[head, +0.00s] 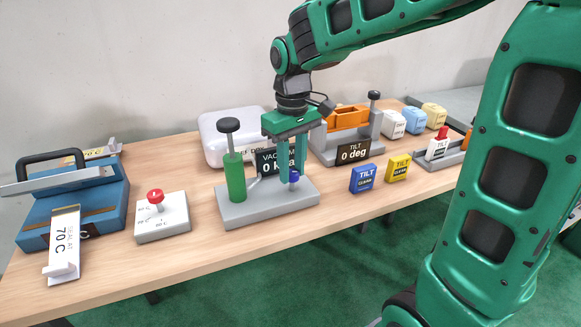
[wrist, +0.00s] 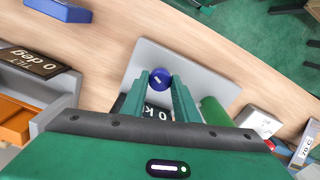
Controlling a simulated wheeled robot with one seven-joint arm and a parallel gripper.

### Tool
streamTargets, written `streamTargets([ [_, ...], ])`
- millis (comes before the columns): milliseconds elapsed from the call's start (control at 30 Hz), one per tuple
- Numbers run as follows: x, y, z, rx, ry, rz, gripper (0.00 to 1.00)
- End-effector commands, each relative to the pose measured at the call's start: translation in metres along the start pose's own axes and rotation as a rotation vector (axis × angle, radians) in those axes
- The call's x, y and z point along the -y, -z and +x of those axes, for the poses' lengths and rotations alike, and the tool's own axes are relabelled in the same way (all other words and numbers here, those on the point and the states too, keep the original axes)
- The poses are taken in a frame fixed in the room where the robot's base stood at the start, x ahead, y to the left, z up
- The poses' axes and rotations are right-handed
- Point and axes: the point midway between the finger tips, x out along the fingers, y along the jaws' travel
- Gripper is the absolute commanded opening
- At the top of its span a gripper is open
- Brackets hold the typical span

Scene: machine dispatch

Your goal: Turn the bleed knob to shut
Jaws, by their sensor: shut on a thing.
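The bleed knob (head: 294,177) is small and blue, on the right part of a grey vacuum stand (head: 240,212). In the wrist view the knob (wrist: 160,79) shows its round top with a short white mark, between my fingertips. My gripper (head: 291,168) points straight down from above and is shut on the knob. The stand also carries a green cylinder (head: 235,178) with a black-topped post. A black vacuum display (head: 268,162) stands behind the knob, and my fingers hide part of its reading.
A tilt stand (head: 345,152) reading 0 deg is close on the right. Blue (head: 363,179) and yellow (head: 398,168) tilt tags lie in front of it. A red-knobbed plate (head: 162,222) and a blue sealer (head: 70,205) stand left. Bare wood lies along the front edge.

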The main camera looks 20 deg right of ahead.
Motion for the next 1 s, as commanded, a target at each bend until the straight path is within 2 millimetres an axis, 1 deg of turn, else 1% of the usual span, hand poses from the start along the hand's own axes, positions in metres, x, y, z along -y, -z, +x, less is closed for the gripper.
streamTargets([
  [700,-0.0011,0.0017,-0.0016,-0.007,0.001,0.68,0.05],
  [1000,-0.0009,0.0021,-0.0018,-0.008,0.002,0.917,0.05],
])
